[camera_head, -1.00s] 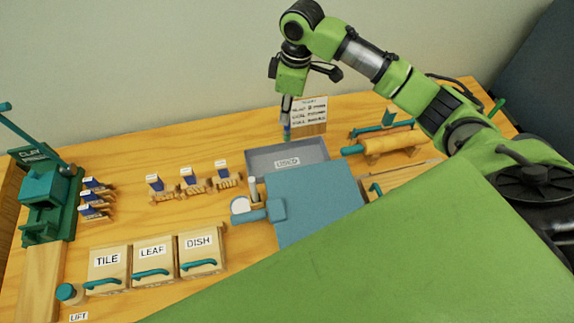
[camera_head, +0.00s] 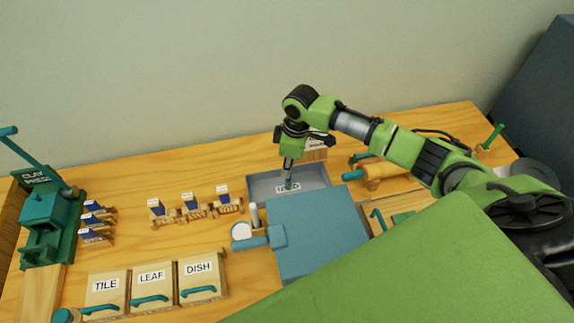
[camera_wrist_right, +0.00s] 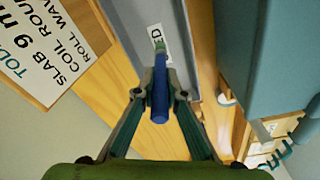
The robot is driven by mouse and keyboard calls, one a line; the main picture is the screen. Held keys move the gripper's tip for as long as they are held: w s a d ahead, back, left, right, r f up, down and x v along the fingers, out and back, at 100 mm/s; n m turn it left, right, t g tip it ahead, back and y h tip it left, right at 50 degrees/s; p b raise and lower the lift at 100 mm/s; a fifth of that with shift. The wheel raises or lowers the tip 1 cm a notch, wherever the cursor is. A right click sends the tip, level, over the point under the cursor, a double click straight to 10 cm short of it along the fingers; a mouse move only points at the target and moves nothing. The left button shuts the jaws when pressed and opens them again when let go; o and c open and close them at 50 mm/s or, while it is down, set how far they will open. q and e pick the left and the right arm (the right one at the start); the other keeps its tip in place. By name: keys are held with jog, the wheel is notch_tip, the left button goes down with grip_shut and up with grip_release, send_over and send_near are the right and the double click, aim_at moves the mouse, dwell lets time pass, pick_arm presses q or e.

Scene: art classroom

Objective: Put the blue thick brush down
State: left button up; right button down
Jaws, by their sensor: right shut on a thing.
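The blue thick brush (camera_wrist_right: 159,103) is in my right gripper (camera_wrist_right: 160,72), with its blue handle end toward the wrist camera. My right gripper (camera_head: 289,163) is shut on it over the grey tray labelled USED (camera_head: 262,185). In the head view the brush (camera_head: 288,182) points down in front of the label and partly covers it. The tray also shows in the right wrist view (camera_wrist_right: 128,20). I cannot tell whether the brush tip touches the tray floor. My left gripper is not in view.
Boxes labelled TILE, LEAF (camera_head: 152,275) and DISH are nearer.

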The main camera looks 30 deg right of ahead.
jog(key=shift+f, duration=0.1)
jog(key=c, duration=2.1)
grip_release()
jog(key=r, duration=0.4)
jog(key=r+b, duration=0.1)
jog(key=r, duration=0.3)
jog(key=s+d+r+b, duration=0.1)
jog(key=r, duration=0.3)
jog(key=shift+d+r, duration=0.1)
